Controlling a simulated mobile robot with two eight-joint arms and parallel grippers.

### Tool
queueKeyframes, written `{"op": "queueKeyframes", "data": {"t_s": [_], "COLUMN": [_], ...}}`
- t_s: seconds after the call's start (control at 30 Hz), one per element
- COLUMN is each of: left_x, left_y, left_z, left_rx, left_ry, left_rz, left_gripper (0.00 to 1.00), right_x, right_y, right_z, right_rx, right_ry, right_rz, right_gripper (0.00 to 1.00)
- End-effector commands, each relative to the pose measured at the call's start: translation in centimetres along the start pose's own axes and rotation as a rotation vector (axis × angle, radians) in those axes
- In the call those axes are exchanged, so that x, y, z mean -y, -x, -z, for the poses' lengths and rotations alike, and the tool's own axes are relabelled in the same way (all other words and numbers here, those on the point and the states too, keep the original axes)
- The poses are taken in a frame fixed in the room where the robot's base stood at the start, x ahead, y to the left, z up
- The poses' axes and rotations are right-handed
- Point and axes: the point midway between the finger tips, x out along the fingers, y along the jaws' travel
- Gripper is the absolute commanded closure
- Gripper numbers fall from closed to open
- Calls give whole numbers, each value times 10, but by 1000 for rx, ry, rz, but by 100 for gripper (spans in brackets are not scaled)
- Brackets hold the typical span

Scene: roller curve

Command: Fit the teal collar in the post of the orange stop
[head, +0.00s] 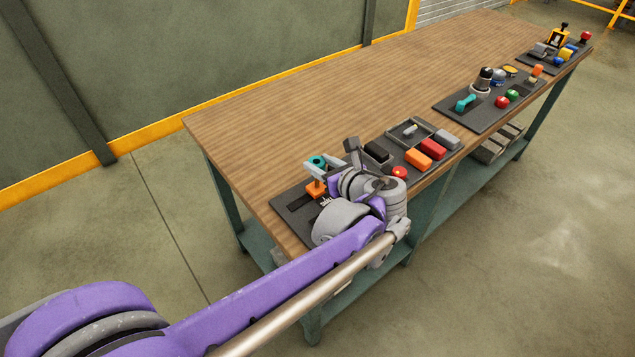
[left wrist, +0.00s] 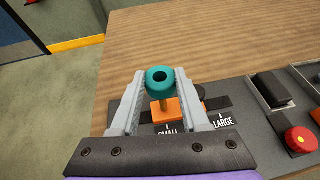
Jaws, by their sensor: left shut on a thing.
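The teal collar (left wrist: 160,80) is a short ring with a dark hole, seen from above in the left wrist view. My left gripper (left wrist: 159,77) is shut on it, with one grey finger on each side. The orange stop (left wrist: 165,111) sits on the dark board below, and a yellowish post shows on it just under the collar. I cannot tell whether the post enters the collar. In the head view the teal collar (head: 317,161) appears above the orange stop (head: 316,188), partly behind my left gripper (head: 320,171). My right gripper is not in view.
The board (left wrist: 240,125) has SMALL and LARGE labels beside a dark slot. A red button (left wrist: 301,140) and a black block (left wrist: 272,88) lie to the right. More boards with parts stand along the wooden table (head: 330,110); its back part is clear.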

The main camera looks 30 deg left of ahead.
Motion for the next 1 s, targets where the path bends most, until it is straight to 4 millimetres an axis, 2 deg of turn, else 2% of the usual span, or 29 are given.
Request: {"op": "queueKeyframes", "data": {"t_s": [0.03, 0.1, 0.27, 0.5, 0.87, 0.9, 0.93, 1.0], "left_x": [0, 0, 0, 0, 0, 0, 0, 0], "left_y": [-4, -8, -12, -24, -26, -25, -25, -25], "left_z": [10, 18, 28, 58, 62, 61, 61, 60], "left_rx": [0, 0, 0, 0, 0, 0, 0, 0], "left_ry": [0, 0, 0, 0, 0, 0, 0, 0], "left_rz": [0, 0, 0, 0, 0, 0, 0, 0], "left_gripper": [100, 100, 100, 100, 100, 48, 42, 42], "right_x": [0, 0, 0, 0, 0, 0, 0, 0], "right_y": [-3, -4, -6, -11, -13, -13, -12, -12], "right_z": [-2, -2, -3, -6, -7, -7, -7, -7], "right_rx": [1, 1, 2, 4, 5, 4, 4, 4], "right_ry": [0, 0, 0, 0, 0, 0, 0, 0], "right_rz": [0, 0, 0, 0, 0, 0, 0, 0], "right_gripper": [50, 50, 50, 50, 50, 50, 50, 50]}}
